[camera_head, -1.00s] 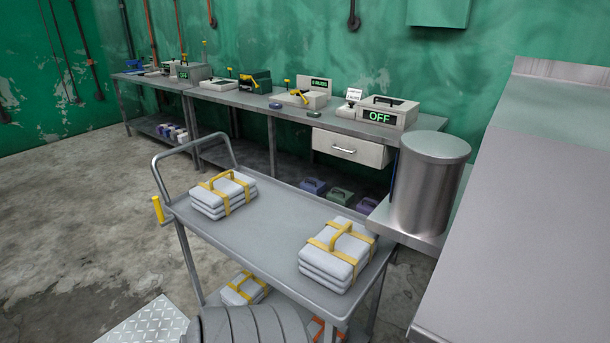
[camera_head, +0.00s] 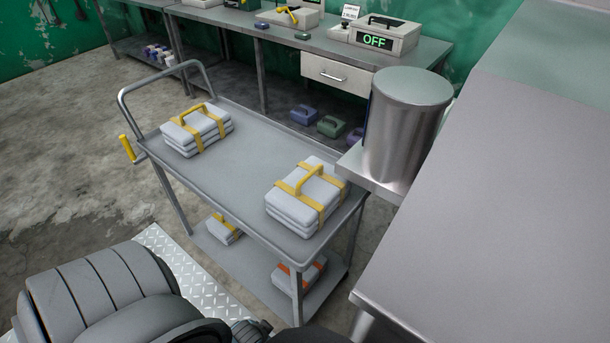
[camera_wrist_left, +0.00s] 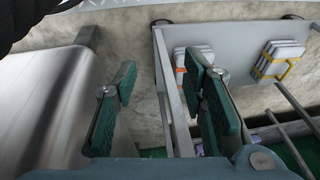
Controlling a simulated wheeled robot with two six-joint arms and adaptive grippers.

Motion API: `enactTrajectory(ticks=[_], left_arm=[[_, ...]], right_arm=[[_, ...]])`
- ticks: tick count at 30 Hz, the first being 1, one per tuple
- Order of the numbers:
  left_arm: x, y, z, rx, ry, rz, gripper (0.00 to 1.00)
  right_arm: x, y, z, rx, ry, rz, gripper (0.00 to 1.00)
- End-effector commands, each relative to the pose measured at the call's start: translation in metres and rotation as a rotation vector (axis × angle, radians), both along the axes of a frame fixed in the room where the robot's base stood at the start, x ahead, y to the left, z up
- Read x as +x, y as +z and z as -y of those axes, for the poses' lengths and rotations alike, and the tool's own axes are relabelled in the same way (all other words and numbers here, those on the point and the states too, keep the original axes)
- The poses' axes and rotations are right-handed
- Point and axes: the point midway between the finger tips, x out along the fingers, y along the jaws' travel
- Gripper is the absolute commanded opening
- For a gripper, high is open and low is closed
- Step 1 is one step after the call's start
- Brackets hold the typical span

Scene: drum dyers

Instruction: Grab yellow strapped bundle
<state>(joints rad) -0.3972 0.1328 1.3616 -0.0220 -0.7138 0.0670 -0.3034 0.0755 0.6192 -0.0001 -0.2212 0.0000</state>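Two yellow-strapped white bundles lie on the cart's top shelf: one at the left (camera_head: 196,130) and one at the right (camera_head: 306,196). On the lower shelf are another yellow-strapped bundle (camera_head: 223,229), partly hidden, and an orange-strapped one (camera_head: 299,273). The left wrist view shows an orange-strapped bundle (camera_wrist_left: 183,72) partly behind a finger and a yellow-strapped bundle (camera_wrist_left: 279,61) to the right. My left gripper (camera_wrist_left: 161,72) is open and empty, its green-padded fingers apart, clear of both bundles. In the head view only parts of my arm show; my right gripper is out of sight.
The grey cart (camera_head: 252,146) has a raised handle at left. A long grey counter (camera_head: 500,210) fills the right side. A workbench (camera_head: 400,60) with an OFF box (camera_head: 384,36) is behind.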

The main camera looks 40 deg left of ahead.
Motion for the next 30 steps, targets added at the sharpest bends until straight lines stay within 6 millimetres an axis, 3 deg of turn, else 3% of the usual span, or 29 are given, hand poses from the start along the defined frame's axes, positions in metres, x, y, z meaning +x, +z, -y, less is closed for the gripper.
enactTrajectory(ticks=[1, 8, 10, 12, 16, 21, 25, 30], left_arm=[[0.018, 0.040, -0.001, 0.007, 0.003, 0.034, 0.38], [0.063, 0.178, 0.000, 0.035, 0.030, 0.154, 0.38], [0.081, 0.226, -0.010, 0.060, 0.063, 0.246, 0.38], [0.116, 0.257, -0.035, 0.096, 0.124, 0.403, 0.38], [0.180, 0.288, -0.077, 0.099, 0.179, 0.698, 0.38], [0.227, 0.315, -0.102, 0.031, 0.156, 0.919, 0.38], [0.248, 0.319, -0.109, -0.005, 0.141, 0.975, 0.38], [0.289, 0.304, -0.117, -0.009, 0.144, 0.977, 0.38]], right_arm=[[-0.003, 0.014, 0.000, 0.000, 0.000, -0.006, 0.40], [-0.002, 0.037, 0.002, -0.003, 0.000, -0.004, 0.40], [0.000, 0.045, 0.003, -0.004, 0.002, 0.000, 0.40], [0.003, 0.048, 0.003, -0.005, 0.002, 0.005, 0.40], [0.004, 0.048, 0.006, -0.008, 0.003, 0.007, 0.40], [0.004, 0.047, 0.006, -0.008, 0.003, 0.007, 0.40], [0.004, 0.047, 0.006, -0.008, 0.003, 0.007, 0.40], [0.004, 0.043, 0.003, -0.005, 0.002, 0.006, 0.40]])
